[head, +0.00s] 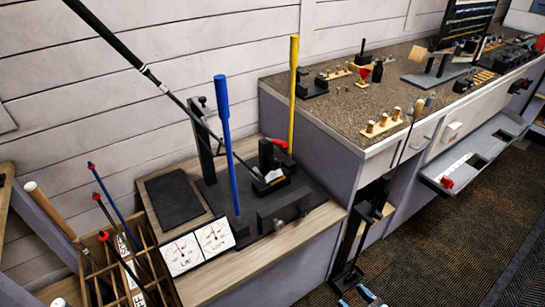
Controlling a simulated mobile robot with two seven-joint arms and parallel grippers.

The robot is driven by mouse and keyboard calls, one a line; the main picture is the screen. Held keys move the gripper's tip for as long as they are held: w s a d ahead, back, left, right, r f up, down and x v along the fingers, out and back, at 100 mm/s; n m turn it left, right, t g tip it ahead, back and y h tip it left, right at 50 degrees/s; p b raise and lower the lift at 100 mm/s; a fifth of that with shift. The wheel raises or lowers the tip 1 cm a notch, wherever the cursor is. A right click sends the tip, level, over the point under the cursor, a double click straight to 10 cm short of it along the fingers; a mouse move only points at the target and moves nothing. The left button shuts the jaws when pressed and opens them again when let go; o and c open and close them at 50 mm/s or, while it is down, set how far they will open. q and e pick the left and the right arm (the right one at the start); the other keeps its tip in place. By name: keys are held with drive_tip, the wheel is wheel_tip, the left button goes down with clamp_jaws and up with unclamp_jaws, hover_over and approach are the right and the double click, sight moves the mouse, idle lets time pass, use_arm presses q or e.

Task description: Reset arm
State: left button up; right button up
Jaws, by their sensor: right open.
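My right gripper (357,297) shows only at the bottom edge of the head view, as small blue and white fingertip parts. It is open, with nothing seen between the tips, and it is over the dark carpet in front of the benches. The rest of that gripper and its arm are cut off by the frame. My left gripper is not in view. A golf club (140,68) leans from the upper left, black grip up, its head (270,177) in a black bench fixture (282,207).
Blue (225,135) and yellow (293,90) upright bars stand at the fixture, behind Lie and Loft dials (198,247). A slotted wooden rack (120,270) holds clubs at left. The speckled counter (330,110) carries small tools. The carpet (440,230) is clear.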

drive_tip(key=d+n+g, duration=0.1)
drive_tip(key=d, duration=0.6)
drive_tip(key=s+d+r+m+g+h, duration=0.1)
drive_tip(key=s+r+g+h, duration=0.15)
drive_tip(key=s+h, duration=0.2)
drive_tip(key=s+d+r+g+h, duration=0.1)
drive_tip(key=s+r+g+h, duration=0.15)
drive_tip(key=s, duration=0.35)
drive_tip(key=a+r+m+t, duration=0.15)
drive_tip(key=a+m, duration=0.35)
drive_tip(key=a, duration=0.7)
use_arm(q)
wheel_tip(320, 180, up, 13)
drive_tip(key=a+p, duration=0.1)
drive_tip(key=p, duration=1.4)
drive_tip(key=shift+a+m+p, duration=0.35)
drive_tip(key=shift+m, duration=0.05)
use_arm(e)
wheel_tip(320, 180, up, 14)
drive_tip(key=shift+f+n+t, duration=0.2)
drive_tip(key=shift+n+t, duration=0.1)
drive_tip(key=shift+t, duration=0.15)
